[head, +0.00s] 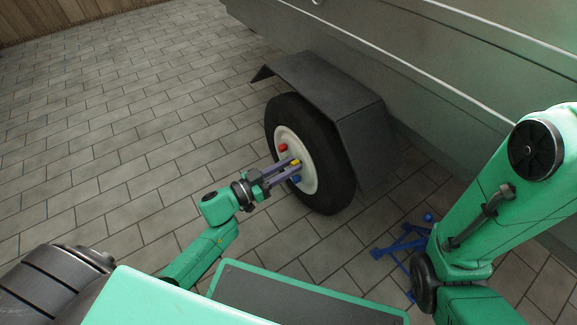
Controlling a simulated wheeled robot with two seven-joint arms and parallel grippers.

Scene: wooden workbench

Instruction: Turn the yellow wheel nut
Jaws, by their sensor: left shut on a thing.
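The wheel (331,160) has a black tyre and a white rim, and stands on the paving under a dark mudguard. The yellow wheel nut (295,162) is near the rim's middle. A red nut (283,147) is above it and a blue nut (296,179) is below it. My left gripper (290,169) reaches the rim from the left, with its long fingers around the yellow nut and shut on it. The fingers cover part of the nut and the hub. My right arm fills the right side, and its gripper is out of the picture.
A grey trailer body (440,75) with a dark mudguard (325,82) stands above and behind the wheel. A blue stand-like tool (401,245) lies on the paving at the lower right, close to my right arm. The paving (120,130) on the left is clear.

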